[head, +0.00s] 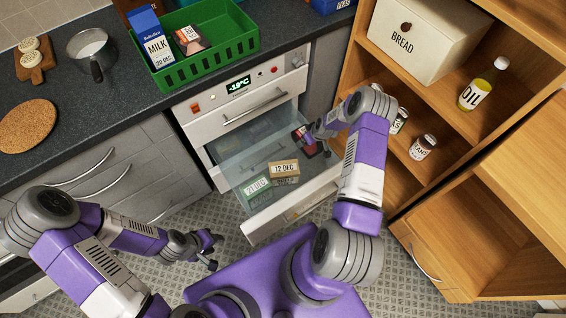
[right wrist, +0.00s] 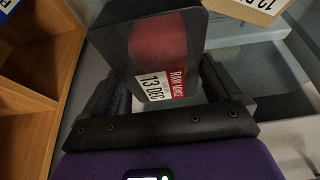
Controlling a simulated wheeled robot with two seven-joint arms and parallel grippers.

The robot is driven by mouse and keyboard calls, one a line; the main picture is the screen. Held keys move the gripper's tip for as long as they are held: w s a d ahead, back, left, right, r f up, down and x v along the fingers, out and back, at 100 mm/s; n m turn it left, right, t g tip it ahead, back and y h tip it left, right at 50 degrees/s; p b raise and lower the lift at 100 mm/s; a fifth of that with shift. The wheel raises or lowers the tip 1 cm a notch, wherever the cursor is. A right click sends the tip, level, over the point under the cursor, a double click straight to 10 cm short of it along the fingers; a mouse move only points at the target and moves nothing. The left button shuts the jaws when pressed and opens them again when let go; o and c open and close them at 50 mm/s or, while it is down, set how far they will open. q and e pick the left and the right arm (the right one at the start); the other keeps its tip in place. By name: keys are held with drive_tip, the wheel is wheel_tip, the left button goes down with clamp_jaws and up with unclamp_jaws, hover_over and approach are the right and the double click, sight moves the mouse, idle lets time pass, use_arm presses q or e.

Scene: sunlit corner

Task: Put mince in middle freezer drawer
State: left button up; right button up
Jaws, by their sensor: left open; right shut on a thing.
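The mince (head: 304,137) is a dark pack with a red window; its label reads RAW MINCE, 13 DEC in the right wrist view (right wrist: 158,45). My right gripper (head: 318,140) is shut on it and holds it at the right rear of the pulled-out freezer drawer (head: 238,172). I cannot tell whether the pack touches the drawer. My left gripper (head: 208,250) is open and empty above the floor, left of the drawer front.
In the drawer lie a tan 12 DEC box (head: 284,169) and a green box (head: 257,187). A green crate (head: 213,55) with a milk carton (head: 150,38) stands on the counter above.

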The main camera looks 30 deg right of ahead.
wheel_tip(320, 180, down, 9)
drive_tip(key=b, duration=0.2)
idle(0.3)
drive_tip(key=shift+f+b, duration=0.65)
drive_tip(key=shift+b, duration=0.4)
drive_tip(key=o, duration=1)
drive_tip(key=shift+r, duration=0.1)
